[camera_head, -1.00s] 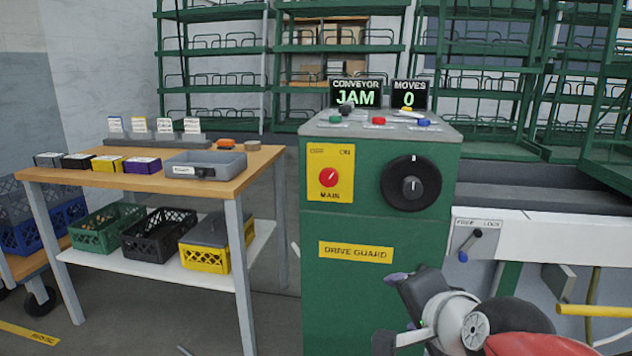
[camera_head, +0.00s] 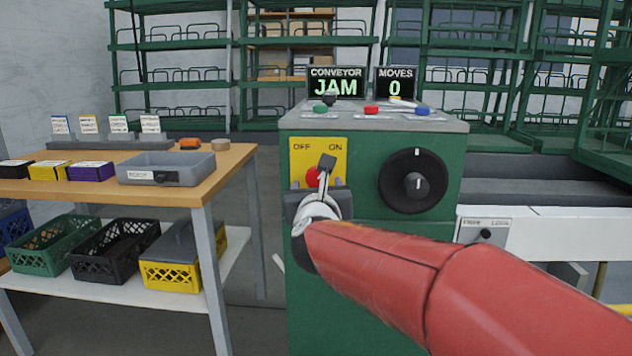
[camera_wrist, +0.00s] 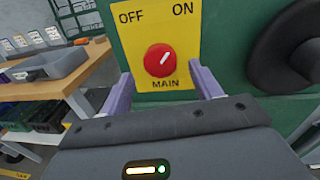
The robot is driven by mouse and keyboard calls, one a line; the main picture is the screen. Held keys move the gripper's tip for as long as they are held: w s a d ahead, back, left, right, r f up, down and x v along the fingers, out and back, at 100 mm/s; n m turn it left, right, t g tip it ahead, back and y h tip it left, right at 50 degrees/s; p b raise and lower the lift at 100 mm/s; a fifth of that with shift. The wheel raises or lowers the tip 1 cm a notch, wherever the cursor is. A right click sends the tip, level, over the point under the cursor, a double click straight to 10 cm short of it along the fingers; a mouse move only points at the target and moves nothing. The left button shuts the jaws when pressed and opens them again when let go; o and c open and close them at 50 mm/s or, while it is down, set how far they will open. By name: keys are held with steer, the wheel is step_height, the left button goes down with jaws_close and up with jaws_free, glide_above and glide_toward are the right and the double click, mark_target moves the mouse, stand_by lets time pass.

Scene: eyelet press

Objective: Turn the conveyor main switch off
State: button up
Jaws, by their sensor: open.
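The main switch is a red round knob (camera_wrist: 160,60) on a yellow plate (camera_wrist: 183,22) marked OFF at upper left and ON at upper right. Its white pointer line tilts to the upper right, toward ON. In the head view the knob (camera_head: 312,177) is partly hidden by my wrist, and the plate (camera_head: 305,158) sits on the green cabinet's front. My gripper (camera_wrist: 160,82) is open, its two purple fingers apart, one to each side and slightly below the knob in the wrist view. No contact with the knob shows.
A large black dial (camera_head: 398,190) stands right of the plate. Display boxes (camera_head: 337,82) read CONVEYOR JAM and MOVES 0. Coloured buttons (camera_head: 371,110) line the cabinet top. A wooden table (camera_head: 215,178) with a grey tray (camera_head: 165,170) is at left.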

mark_target(317, 179)
steer(key=shift+w, duration=1.5)
steer(key=c, duration=1)
